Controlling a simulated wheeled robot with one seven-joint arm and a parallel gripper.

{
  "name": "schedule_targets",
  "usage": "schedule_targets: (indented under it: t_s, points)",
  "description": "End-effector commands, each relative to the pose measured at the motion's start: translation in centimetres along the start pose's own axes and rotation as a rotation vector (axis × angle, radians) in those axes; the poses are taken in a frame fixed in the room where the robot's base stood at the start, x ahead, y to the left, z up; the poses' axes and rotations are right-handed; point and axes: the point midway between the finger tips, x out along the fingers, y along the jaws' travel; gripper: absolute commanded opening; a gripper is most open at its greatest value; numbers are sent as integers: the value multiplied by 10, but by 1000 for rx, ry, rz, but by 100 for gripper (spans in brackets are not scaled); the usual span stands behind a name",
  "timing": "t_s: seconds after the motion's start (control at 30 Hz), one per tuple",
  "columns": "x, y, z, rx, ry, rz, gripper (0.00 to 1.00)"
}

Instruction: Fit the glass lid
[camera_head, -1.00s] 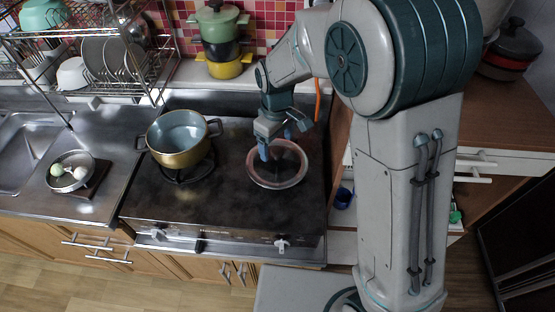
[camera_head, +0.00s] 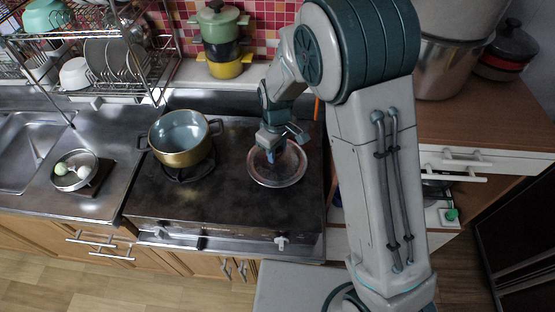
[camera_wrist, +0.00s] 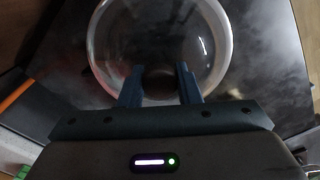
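The glass lid (camera_head: 284,178), round and clear with a pale rim, lies on the right side of the stove top. It also fills the upper middle of the wrist view (camera_wrist: 215,45). My gripper (camera_head: 270,154) points down over the lid. In the wrist view its two fingers (camera_wrist: 160,86) are spread, with the lid's dark centre between them; contact with a knob cannot be made out. The brass-coloured pot (camera_head: 180,157), open with a blue-grey inside and two side handles, stands on the left burner.
The stove top (camera_head: 215,205) is clear in front of the pot and lid. A bowl with pale round items (camera_head: 73,182) sits on the left counter. A dish rack (camera_head: 100,50) and stacked coloured pots (camera_head: 222,45) stand behind. A large steel pot (camera_head: 450,65) is at the right.

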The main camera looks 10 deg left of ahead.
Motion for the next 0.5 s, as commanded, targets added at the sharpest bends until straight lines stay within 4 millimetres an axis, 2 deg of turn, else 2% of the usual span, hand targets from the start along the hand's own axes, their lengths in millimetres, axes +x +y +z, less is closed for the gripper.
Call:
schedule_targets:
  t_s: [0.07, 0.5]
  points:
    - [4, -1, 3, 0, -8, -4, 1]
    - [2, -2, 4, 0, -13, -6, 2]
